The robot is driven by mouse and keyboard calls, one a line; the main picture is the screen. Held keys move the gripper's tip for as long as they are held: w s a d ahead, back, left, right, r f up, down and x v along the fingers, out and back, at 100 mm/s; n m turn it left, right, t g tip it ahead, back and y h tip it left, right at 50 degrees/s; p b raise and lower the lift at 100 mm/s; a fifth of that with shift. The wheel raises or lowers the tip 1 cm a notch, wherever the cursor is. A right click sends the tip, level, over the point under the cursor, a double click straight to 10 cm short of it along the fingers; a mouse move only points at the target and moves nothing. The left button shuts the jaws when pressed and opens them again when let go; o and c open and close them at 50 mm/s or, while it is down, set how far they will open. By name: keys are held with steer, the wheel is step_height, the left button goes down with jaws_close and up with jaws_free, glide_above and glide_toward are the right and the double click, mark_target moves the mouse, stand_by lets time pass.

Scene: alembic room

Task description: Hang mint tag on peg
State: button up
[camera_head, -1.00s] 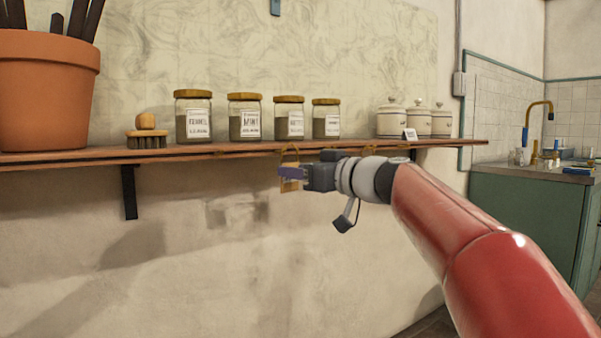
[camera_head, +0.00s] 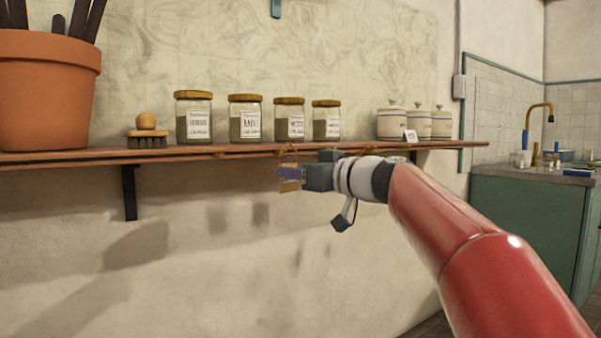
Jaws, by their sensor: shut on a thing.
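The tag (camera_head: 289,185) is a small brown card with a string loop (camera_head: 288,153) at its top. It hangs upright just in front of the shelf's front edge, below the third jar. My gripper (camera_head: 291,174) is shut on the tag from the right, its fingers across the card's upper part. The writing on the tag is too small to read. The second jar (camera_head: 244,119) on the shelf bears a label that seems to say mint. The pegs are hard to make out; I cannot tell whether the loop is around one.
The wooden shelf (camera_head: 200,152) carries a plant pot (camera_head: 45,95), a brush (camera_head: 146,141), several lidded jars and white canisters (camera_head: 391,121). A dark bracket (camera_head: 129,192) stands below it at left. The wall beneath is clear. A green counter (camera_head: 525,215) is at far right.

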steer(key=shift+w+a+f, duration=0.1)
steer(key=shift+w+a, duration=0.55)
steer(key=shift+w, duration=0.3)
steer(key=shift+w+a+f, duration=0.1)
steer(key=shift+w, duration=0.05)
stand_by(0.3)
steer(key=shift+w+a+f+b, duration=0.2)
steer(key=shift+w+f+b, duration=0.1)
steer(key=shift+b, duration=0.1)
steer(key=shift+w+f+b, duration=0.15)
steer(key=shift+f+b, duration=0.1)
steer(key=shift+b, duration=0.2)
stand_by(0.3)
stand_by(0.5)
steer(key=o, duration=1.1)
